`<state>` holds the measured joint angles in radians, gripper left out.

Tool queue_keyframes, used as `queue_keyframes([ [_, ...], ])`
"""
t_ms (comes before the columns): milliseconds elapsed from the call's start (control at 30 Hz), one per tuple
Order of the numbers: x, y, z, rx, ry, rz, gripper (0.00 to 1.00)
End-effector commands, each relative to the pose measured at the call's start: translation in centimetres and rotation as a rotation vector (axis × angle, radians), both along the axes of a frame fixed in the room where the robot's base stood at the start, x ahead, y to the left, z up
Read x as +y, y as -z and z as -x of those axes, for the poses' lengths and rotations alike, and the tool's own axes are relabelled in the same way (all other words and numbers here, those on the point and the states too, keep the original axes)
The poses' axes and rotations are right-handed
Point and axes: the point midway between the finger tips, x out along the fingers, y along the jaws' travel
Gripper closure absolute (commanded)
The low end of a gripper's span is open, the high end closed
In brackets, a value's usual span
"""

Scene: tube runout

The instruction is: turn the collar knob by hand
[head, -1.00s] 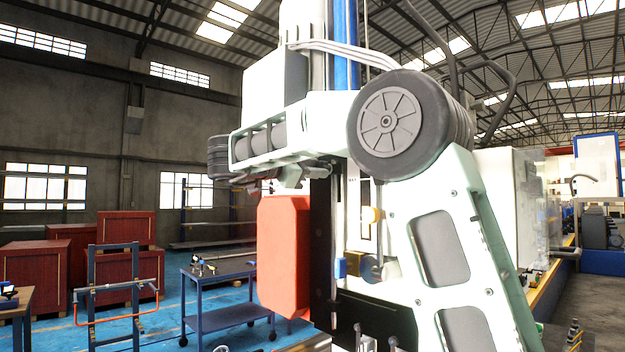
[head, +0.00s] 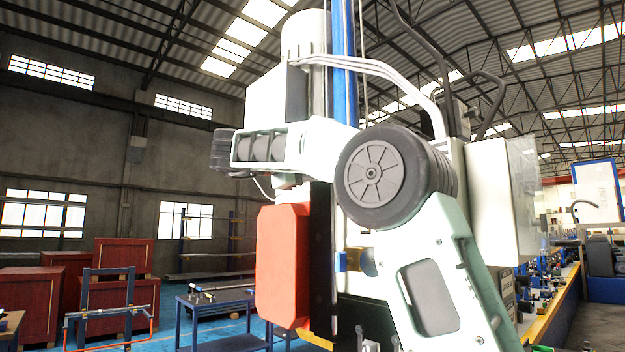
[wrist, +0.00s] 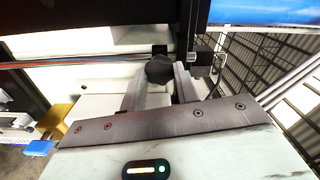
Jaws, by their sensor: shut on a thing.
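The collar knob (wrist: 159,68) is a dark, rounded knob at the top middle of the wrist view, in front of a pale machine surface. My gripper (wrist: 161,78) has its two grey fingers on either side of the knob and is shut on it. The knob's far side and its mount are mostly hidden. In the head view my arm covers much of the machine, and I cannot make out the knob or the fingertips there.
A large orange-red block (head: 283,265) is on the machine, left of a dark vertical column. A yellow part with a blue end (wrist: 45,135) shows at lower left in the wrist view. A blue cart (head: 222,320) and dark red crates (head: 123,256) stand behind, at left.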

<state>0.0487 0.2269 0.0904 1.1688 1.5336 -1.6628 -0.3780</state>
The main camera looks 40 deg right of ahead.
Motion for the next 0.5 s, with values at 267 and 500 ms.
queue_keyframes([
  [267, 0.01, 0.0, -0.04, -0.165, -0.001, 0.009, 0.5],
  [500, 0.0, -0.02, -0.01, -0.162, -0.001, 0.009, 0.48],
])
